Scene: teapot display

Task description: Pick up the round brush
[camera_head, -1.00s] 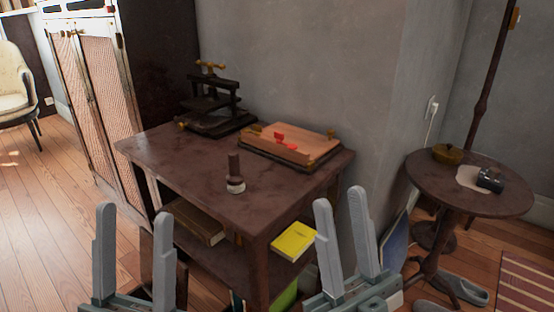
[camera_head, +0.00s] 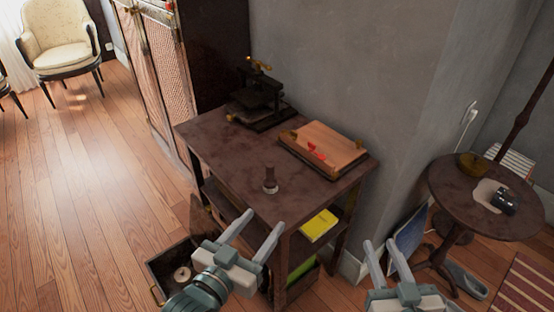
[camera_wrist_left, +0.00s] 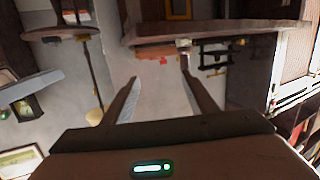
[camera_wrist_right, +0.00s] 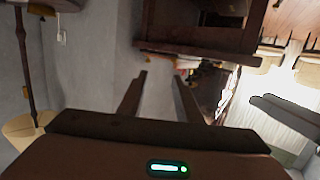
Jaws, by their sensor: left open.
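The round brush (camera_head: 270,180) stands upright on the dark table (camera_head: 225,160), near its front edge. It has a dark handle and a pale band near its base. In the left wrist view, which looks upside down, a pale-banded upright thing (camera_wrist_left: 183,43), probably the brush, shows by the table edge. My left gripper (camera_head: 265,219) is open and empty, in front of the table and nearer to me than the brush. My right gripper (camera_head: 380,243) is open and empty, to the right of the table. Neither gripper touches the brush.
A black press (camera_head: 258,103) and a wooden board with red pieces (camera_head: 325,145) stand at the table's back. A yellow book (camera_head: 319,225) lies on the shelf below. A round side table (camera_head: 455,190) stands right. An open box (camera_head: 150,268) is on the floor, left.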

